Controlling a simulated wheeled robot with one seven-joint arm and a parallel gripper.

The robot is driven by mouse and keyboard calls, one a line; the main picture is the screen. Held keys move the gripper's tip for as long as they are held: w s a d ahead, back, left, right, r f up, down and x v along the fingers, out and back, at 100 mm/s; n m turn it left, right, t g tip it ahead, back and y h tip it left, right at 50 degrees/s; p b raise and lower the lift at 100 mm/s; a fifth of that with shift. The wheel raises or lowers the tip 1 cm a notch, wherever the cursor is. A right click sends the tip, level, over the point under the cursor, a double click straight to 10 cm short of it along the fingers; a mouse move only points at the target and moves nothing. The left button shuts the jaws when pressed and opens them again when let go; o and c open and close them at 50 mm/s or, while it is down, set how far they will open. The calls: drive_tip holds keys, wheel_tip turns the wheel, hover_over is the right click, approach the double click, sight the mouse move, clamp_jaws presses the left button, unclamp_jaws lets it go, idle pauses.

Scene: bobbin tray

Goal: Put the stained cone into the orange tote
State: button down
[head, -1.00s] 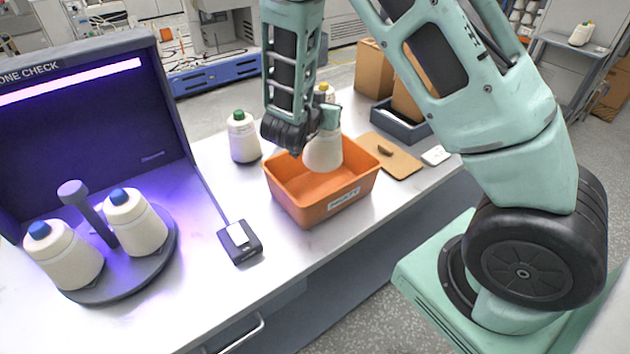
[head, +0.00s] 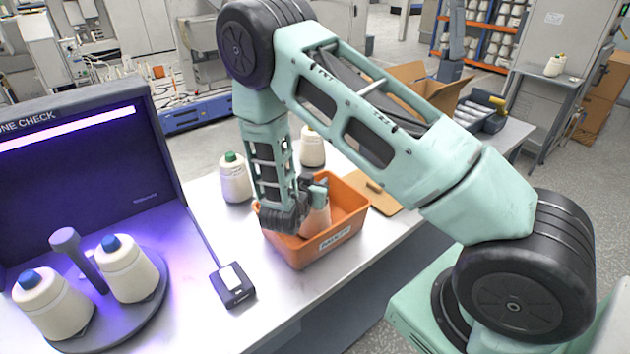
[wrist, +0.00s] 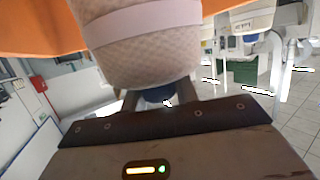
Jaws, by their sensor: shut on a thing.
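My gripper (head: 316,188) is shut on a cream cone (head: 318,219) near its narrow top. The cone hangs roughly upright with its lower part inside the orange tote (head: 342,239), behind the front wall. Whether its base touches the tote floor is hidden. In the wrist view the cone (wrist: 145,50) fills the upper middle, with a pale pinkish band around it and a blue tip (wrist: 155,95) between the fingers. I cannot make out a clear stain. The tote (wrist: 35,28) also shows there as orange at the top left.
Two blue-tipped cones (head: 128,270) stand on the round grey turntable (head: 150,303) by the lit check booth (head: 80,170). A green-tipped cone (head: 235,180) and another cone (head: 312,150) stand behind the tote. A small black device (head: 232,287) lies left of it, a brown board (head: 381,200) right.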

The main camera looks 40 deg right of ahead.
drive_tip(key=shift+f, duration=0.2)
drive_tip(key=c, duration=1.1)
unclamp_jaws()
drive_tip(key=shift+r, duration=0.2)
